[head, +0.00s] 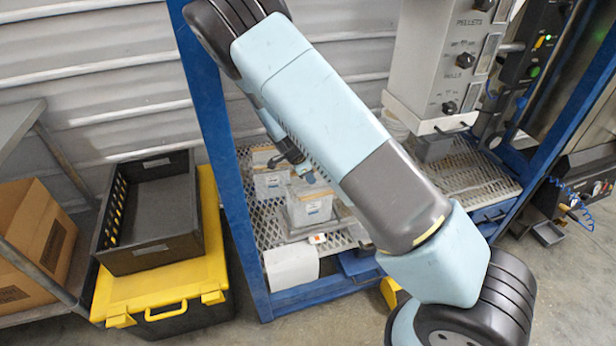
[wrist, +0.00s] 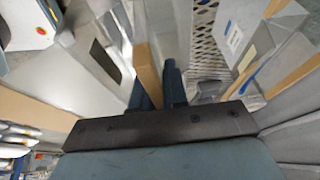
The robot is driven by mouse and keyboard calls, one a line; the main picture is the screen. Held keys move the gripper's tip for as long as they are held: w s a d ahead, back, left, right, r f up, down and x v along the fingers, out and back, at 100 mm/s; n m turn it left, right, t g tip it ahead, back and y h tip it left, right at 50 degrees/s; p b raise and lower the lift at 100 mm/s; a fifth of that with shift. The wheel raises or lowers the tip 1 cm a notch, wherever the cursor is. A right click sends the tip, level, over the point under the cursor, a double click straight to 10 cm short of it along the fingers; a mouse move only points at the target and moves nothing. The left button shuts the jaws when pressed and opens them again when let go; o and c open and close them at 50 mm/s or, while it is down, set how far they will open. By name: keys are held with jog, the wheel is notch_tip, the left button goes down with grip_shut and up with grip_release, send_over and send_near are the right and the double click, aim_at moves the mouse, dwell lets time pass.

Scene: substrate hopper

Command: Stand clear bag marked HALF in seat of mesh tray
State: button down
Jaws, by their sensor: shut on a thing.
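In the head view, the mesh tray (head: 262,226) is a metal grating inside a blue frame. A clear bag with grey contents and a small label (head: 312,206) stands upright at its front, at or just above a flat grey plate. Another labelled bag (head: 271,182) stands behind it to the left. The labels are too small to read, so I cannot tell which is marked HALF. My gripper (head: 303,172) is above the front bag. In the wrist view my gripper (wrist: 157,88) is shut on a tan strip (wrist: 148,72), seemingly the bag's top edge. The seat cannot be made out.
A labelled bag (wrist: 233,40) is close on the right in the wrist view. A white box (head: 291,267) is at the tray's front edge. A grey control box (head: 440,60) hangs at right. A black crate (head: 150,215) on a yellow-lidded case stands left.

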jog(key=shift+f, duration=0.4)
dwell(0.3)
jog(key=c, duration=1.1)
grip_release()
jog(key=v, duration=1.4)
jog(key=s+d+r+n+y, duration=0.3)
jog(key=s+d+r, duration=0.2)
jog(key=d+r, duration=0.45)
jog(key=s+d+r+n+y, duration=0.2)
jog(key=s+d+r+n, duration=0.35)
jog(key=r, duration=0.75)
jog(key=s+d+r+n+t, duration=0.1)
jog(key=s+d+r+n, duration=0.1)
jog(key=s, duration=0.5)
jog(key=s+d+r+n+t, duration=0.1)
jog(key=s+d+r+n, duration=0.1)
jog(key=s+d+r, duration=0.2)
jog(key=s+d+r+n+t, duration=0.1)
jog(key=s+d+r, duration=0.3)
jog(key=s, duration=0.5)
jog(key=shift+s+d+n+t+h, duration=0.2)
jog(key=shift+s+n+t+h, duration=0.15)
jog(key=shift+n, duration=0.3)
